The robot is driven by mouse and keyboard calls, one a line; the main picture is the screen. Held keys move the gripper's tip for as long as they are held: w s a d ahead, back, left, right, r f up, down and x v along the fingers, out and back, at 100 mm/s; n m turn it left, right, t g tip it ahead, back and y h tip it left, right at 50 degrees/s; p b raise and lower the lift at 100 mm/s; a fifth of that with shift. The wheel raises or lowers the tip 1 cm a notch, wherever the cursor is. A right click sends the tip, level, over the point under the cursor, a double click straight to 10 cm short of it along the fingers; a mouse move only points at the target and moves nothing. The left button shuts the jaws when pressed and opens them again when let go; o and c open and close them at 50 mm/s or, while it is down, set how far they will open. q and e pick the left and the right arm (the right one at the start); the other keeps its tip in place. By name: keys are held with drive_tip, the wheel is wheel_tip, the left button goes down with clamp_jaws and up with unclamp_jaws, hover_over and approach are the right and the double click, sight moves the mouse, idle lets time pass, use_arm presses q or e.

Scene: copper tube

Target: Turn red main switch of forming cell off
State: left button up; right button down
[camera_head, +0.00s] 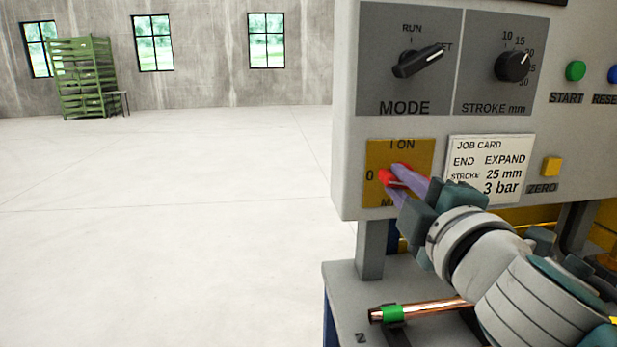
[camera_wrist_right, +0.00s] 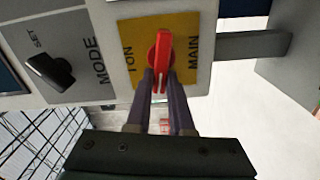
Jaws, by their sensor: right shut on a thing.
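The red main switch (camera_head: 384,176) sits on a yellow plate (camera_head: 376,195) on the front of the grey control panel. The plate reads "I ON" at the top and "0" at the left. My right gripper (camera_head: 399,179) is shut on the switch handle, its purple fingers partly covering it. In the right wrist view the red handle (camera_wrist_right: 161,55) lies across the plate, roughly level relative to the panel's lettering, with one end between the fingertips (camera_wrist_right: 161,78). The "0" mark is hidden there. My left gripper is not in view.
A mode knob (camera_head: 417,62) and a stroke knob (camera_head: 512,66) sit above, and a job card (camera_head: 514,150) beside the plate. A copper tube (camera_head: 430,308) with a green band lies below my right arm. The floor at left is open.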

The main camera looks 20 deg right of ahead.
drive_tip(key=shift+f+n, duration=0.1)
drive_tip(key=shift+n, duration=1)
drive_tip(key=c, duration=0.8)
unclamp_jaws()
drive_tip(key=shift+s+f, duration=0.1)
drive_tip(key=b+v, duration=0.2)
drive_tip(key=v, duration=0.7)
drive_tip(key=shift+s, duration=0.4)
